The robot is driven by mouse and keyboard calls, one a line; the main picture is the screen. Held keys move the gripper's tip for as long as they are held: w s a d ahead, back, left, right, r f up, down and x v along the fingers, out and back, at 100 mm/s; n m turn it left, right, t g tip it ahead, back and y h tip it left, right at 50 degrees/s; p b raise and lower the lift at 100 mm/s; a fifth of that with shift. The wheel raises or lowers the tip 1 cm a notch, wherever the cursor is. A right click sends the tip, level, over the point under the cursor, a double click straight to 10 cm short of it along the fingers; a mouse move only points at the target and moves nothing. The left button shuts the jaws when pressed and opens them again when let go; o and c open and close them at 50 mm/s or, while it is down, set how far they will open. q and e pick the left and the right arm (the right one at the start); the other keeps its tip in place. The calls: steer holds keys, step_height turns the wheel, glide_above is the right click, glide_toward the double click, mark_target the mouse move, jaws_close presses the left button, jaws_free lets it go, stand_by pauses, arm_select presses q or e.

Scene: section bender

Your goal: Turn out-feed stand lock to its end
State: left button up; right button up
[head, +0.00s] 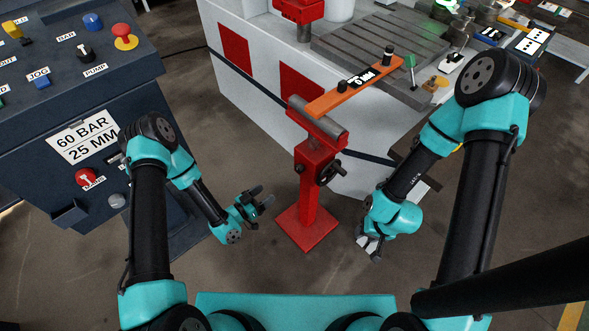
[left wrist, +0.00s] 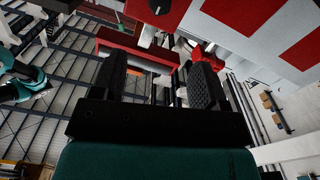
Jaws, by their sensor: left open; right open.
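The red out-feed stand (head: 312,195) stands upright on a square base in the middle of the head view, with a grey roller on top. Its lock, a black handle (head: 329,173), sits on the right side of the post. A smaller dark knob (head: 299,169) shows on the post's left side. My left gripper (head: 264,197) is open and empty, left of the post and apart from it. In the left wrist view its fingers (left wrist: 157,82) are spread, with red parts beyond; I cannot tell which part is the lock there. My right gripper (head: 369,250) is open, low and right of the stand, apart from it.
An orange flat bar (head: 345,90) reaches over the roller from the grey machine table (head: 345,45). The white-and-red machine body (head: 265,75) stands behind the stand. A dark control console (head: 75,90) with buttons fills the left. Floor around the stand's base is clear.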

mark_target(297, 170)
arm_select(q)
steer(key=shift+w+d, duration=0.1)
steer(key=x, duration=1.7)
steer(key=shift+w, duration=0.1)
steer(key=c, duration=0.9)
